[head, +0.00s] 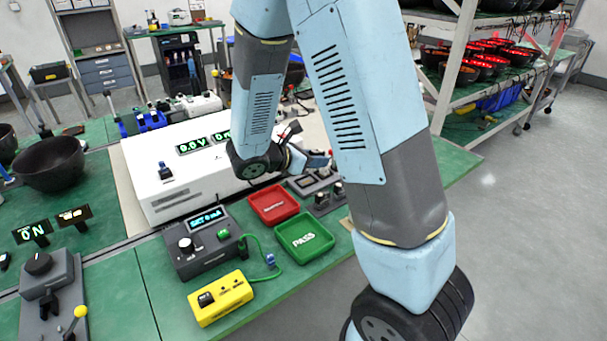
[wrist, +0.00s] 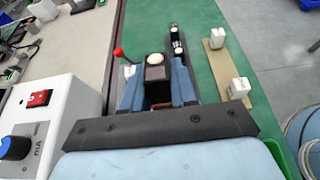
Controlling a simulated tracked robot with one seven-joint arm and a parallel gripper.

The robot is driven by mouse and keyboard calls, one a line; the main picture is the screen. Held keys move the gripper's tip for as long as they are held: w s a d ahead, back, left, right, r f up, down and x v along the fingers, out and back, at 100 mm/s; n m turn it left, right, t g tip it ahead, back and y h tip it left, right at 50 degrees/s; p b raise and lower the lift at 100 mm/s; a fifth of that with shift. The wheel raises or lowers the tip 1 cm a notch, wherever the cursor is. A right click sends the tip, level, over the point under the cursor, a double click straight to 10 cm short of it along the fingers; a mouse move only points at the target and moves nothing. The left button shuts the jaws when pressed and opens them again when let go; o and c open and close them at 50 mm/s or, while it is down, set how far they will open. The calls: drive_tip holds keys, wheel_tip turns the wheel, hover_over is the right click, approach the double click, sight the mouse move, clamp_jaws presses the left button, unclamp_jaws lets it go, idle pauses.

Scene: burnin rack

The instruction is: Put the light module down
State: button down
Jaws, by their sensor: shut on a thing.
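My gripper (wrist: 156,88) is shut on the light module (wrist: 155,70), a small dark block with a white round top, held between the two blue fingers. In the wrist view it stands over or in front of a dark fixture with a red-knobbed lever (wrist: 118,52); I cannot tell whether the module touches it. In the head view my gripper (head: 318,161) is beyond the red tray (head: 272,203), near a dark fixture (head: 314,181) on the green bench. The module is not clear there.
A dark holder (wrist: 176,42) with small white-topped parts is close behind. A tan strip (wrist: 217,62) with two white blocks lies at right. A white power supply (head: 165,205), green PASS tray (head: 305,237) and yellow box (head: 220,298) stand nearby.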

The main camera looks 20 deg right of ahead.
hover_over(303, 183)
wheel_tip(303, 183, down, 7)
drive_tip(key=shift+s+d+r, duration=0.15)
drive_tip(key=shift+w+f, duration=0.2)
drive_tip(key=shift+f, duration=1.3)
drive_tip(key=shift+f, duration=0.15)
drive_tip(key=c, duration=0.9)
unclamp_jaws()
